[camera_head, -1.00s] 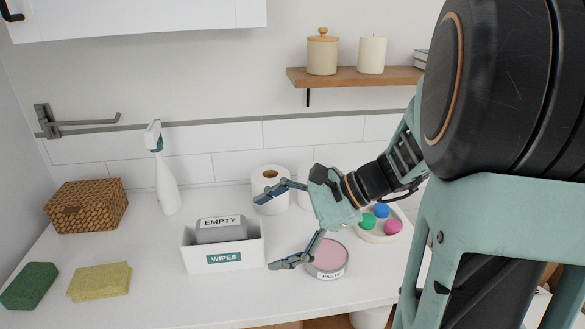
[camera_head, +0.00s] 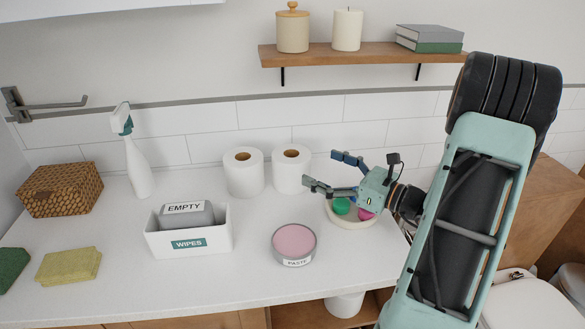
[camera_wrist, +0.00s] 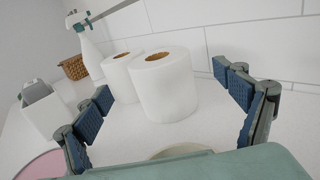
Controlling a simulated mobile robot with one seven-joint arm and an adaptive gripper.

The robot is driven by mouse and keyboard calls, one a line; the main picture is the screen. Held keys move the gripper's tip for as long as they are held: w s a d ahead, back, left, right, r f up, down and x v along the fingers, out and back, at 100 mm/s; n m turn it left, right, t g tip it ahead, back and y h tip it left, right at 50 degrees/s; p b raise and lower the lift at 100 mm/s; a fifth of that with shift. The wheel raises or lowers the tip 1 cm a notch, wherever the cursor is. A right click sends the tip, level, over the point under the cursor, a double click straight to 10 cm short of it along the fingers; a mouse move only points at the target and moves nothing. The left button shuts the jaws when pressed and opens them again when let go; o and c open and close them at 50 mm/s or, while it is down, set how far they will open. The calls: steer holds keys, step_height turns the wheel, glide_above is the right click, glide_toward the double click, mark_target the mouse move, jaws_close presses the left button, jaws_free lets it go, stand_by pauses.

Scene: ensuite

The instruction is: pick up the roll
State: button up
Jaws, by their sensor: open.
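Two white paper rolls stand upright side by side on the counter near the back wall. In the head view the left roll (camera_head: 243,175) and the right roll (camera_head: 291,171) show brown cores on top. In the wrist view the right roll (camera_wrist: 164,88) is nearer and lies between the spread fingers, farther off; the left roll (camera_wrist: 121,75) is behind it to the left. My gripper (camera_head: 326,172) is open and empty, to the right of the right roll, with its fingers pointing left toward it. It appears apart from both rolls.
A bowl (camera_head: 350,222) with coloured balls is under my gripper. A pink-topped paste tin (camera_head: 294,243), a white wipes box (camera_head: 188,246) with a grey "EMPTY" pack, a spray bottle (camera_head: 137,160), a basket (camera_head: 60,190) and sponges (camera_head: 68,265) stand left. A shelf (camera_head: 365,47) hangs above.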

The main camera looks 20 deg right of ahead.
mark_target(291, 154)
steer(key=x, duration=0.9)
steer(key=shift+w+a+r, duration=0.15)
steer(key=shift+a+r, duration=0.1)
steer(key=shift+r, duration=0.05)
steer(key=c, duration=1.3)
